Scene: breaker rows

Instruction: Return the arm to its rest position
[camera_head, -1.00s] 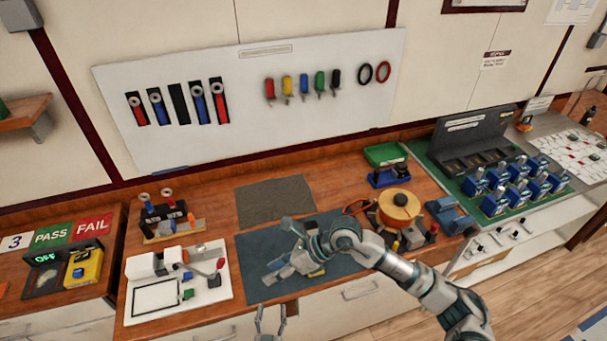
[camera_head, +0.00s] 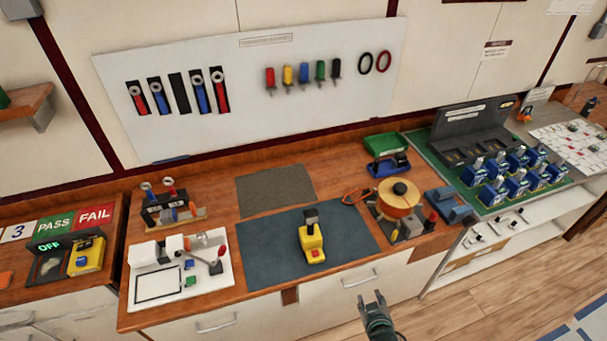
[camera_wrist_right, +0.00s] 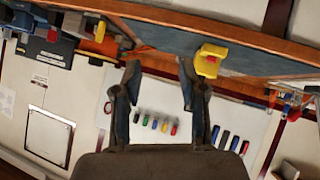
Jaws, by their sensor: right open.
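My right gripper (camera_head: 374,302) is in front of the counter, low in the head view, clear of the drawers and the mat. In the right wrist view its two fingers (camera_wrist_right: 160,78) are spread apart with nothing between them. A yellow device with a dark top and a red button (camera_head: 312,246) stands on the blue-grey mat (camera_head: 265,262). It also shows beyond the fingers in the right wrist view (camera_wrist_right: 209,61), apart from them. My left gripper is not in view.
A white board with small parts (camera_head: 205,290) lies left of the mat. An orange spool (camera_head: 398,200) and a blue clamp-like tool (camera_head: 450,207) stand to its right. Blue breakers (camera_head: 495,192) stand in rows on a green mat at the far right. Open floor (camera_head: 480,310) lies before the counter.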

